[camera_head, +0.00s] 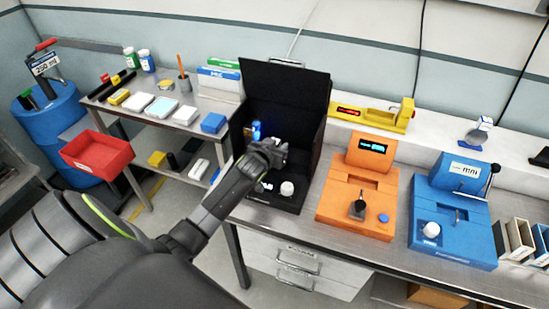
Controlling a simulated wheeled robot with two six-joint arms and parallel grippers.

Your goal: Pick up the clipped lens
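My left gripper (277,153) reaches in from the left and is over the open black box (285,90) on the bench. Its fingers are small and dark against the box, so I cannot tell whether they are open or shut. A small blue glowing item (256,130) shows inside the box, just behind the gripper. A white knob (287,188) stands on the box's front part. I cannot clearly make out the clipped lens; the gripper and wrist hide part of the box. My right gripper is not in view.
An orange device (335,203) and a blue device (470,243) stand right of the black box. A yellow instrument (375,117) sits on the back ledge. A side table at left holds several small boxes, with a red bin (97,152) beside it.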

